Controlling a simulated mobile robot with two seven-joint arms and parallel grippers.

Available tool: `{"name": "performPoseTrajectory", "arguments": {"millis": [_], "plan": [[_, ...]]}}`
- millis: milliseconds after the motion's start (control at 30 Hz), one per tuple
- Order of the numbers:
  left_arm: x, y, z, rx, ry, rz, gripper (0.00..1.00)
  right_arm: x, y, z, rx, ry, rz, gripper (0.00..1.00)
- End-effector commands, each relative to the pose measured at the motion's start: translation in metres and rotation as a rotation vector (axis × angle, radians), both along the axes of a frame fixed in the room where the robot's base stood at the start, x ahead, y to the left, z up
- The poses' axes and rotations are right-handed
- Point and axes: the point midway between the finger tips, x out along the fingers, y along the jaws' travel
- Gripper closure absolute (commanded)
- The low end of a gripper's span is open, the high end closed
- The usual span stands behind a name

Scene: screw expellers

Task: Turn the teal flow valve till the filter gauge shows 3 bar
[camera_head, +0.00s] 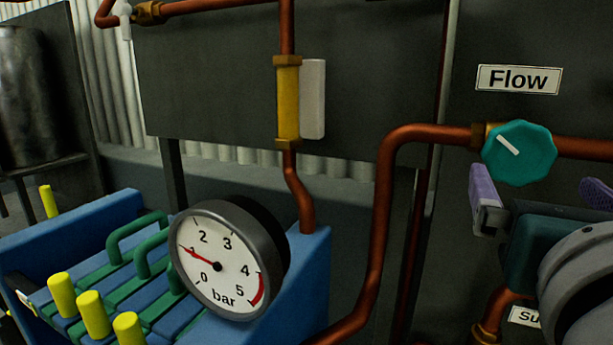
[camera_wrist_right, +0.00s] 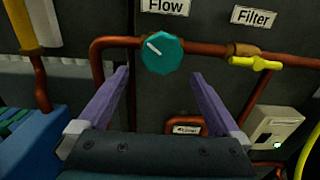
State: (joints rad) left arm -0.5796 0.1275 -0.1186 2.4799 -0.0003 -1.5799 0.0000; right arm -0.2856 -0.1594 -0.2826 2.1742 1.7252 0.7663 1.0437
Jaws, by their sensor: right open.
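The teal flow valve (camera_head: 519,153) is a round knob on a copper pipe, under a "Flow" label (camera_head: 518,79). Its white mark slants from upper left toward the centre. It also shows in the right wrist view (camera_wrist_right: 161,53), above and between the open fingers. The gauge (camera_head: 229,258) is white-faced with a black rim, in front of the blue frame; its red needle points at about 1 bar. My right gripper (camera_head: 541,190) is open and empty just below the knob; its lavender fingers also show in the wrist view (camera_wrist_right: 158,75). My left gripper is out of view.
In the wrist view a yellow valve handle (camera_wrist_right: 255,63) sits right of the knob, under a "Filter" label (camera_wrist_right: 253,17). A pale box (camera_wrist_right: 276,127) with a green light is lower right. A copper pipe (camera_head: 381,220) runs down left of the gripper.

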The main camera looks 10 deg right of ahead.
Motion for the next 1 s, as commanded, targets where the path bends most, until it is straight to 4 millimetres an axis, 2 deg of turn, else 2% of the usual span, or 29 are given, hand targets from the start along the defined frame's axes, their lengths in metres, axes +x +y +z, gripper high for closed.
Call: {"name": "performPoseTrajectory", "arguments": {"millis": [167,300,533,700,933,1000], "plan": [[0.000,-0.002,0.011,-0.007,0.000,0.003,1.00,0.019,-0.012,0.005,0.003,-0.001,-0.004,0.00],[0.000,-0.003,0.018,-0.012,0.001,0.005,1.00,0.043,-0.027,0.005,0.000,0.000,-0.003,0.00],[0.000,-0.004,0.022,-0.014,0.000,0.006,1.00,0.074,-0.046,0.002,-0.001,0.001,-0.001,0.00],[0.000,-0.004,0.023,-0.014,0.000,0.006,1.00,0.082,-0.051,0.001,0.000,0.002,-0.001,0.00],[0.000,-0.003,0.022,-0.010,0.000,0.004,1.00,0.083,-0.051,0.001,0.001,0.002,-0.001,0.00],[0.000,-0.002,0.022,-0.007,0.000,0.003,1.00,0.083,-0.051,0.001,0.000,0.002,-0.001,0.07]]}}
